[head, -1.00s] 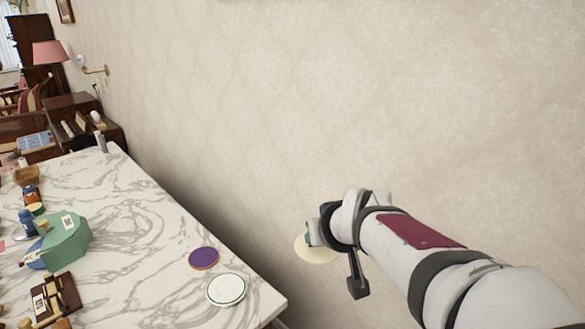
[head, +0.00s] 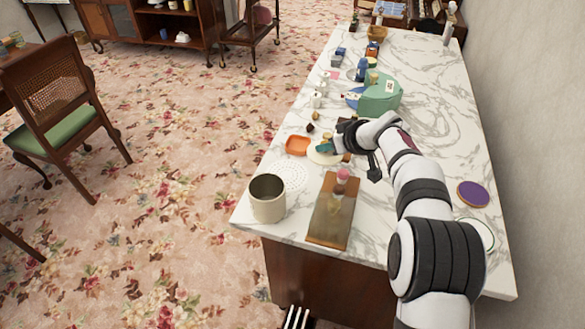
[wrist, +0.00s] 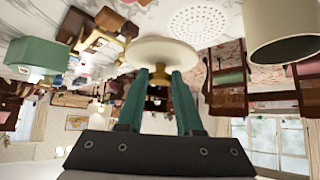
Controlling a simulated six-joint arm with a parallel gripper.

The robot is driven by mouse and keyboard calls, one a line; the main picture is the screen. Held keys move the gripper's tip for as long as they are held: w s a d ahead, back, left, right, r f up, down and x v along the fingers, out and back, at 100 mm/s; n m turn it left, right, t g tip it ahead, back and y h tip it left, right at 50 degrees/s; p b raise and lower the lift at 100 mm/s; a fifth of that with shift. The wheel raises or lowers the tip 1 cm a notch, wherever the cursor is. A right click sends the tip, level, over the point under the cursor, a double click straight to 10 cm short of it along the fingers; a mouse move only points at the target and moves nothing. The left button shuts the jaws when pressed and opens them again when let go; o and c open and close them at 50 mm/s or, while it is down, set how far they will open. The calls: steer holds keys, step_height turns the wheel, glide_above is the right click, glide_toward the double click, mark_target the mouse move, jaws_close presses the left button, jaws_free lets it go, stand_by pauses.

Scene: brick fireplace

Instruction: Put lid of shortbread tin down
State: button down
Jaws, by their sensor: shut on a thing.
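The lid is a cream disc with a gold knob; it shows in the head view (head: 318,157) and the wrist view (wrist: 165,50). My gripper (head: 328,147) is shut on its knob, teal fingers on both sides in the wrist view (wrist: 159,80). The lid is level with or just above the marble counter (head: 430,135); I cannot tell if it touches. An open cream cylindrical tin (head: 268,205), likely the shortbread tin, stands at the counter's near left corner. It also shows in the wrist view (wrist: 250,35).
An orange dish (head: 296,146) lies left of the lid. A white perforated disc (head: 288,177) lies between lid and tin. A wooden board (head: 330,225) with a bottle-like item is nearer. A green box (head: 380,97) stands beyond. A purple disc (head: 473,194) lies right.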

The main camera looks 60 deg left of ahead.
steer(key=s+a+f, duration=0.4)
steer(key=a, duration=0.1)
steer(key=s+a+f, duration=0.2)
steer(key=a, duration=0.1)
steer(key=shift+s+a+f, duration=0.1)
steer(key=shift+s+f, duration=0.15)
steer(key=shift+s, duration=0.1)
steer(key=shift+s+a+f, duration=0.15)
steer(key=shift+a+f, duration=0.05)
steer(key=shift+f, duration=1.9)
steer(key=shift+f, duration=0.1)
steer(key=c, duration=0.6)
jaws_free()
steer(key=shift+o, duration=0.2)
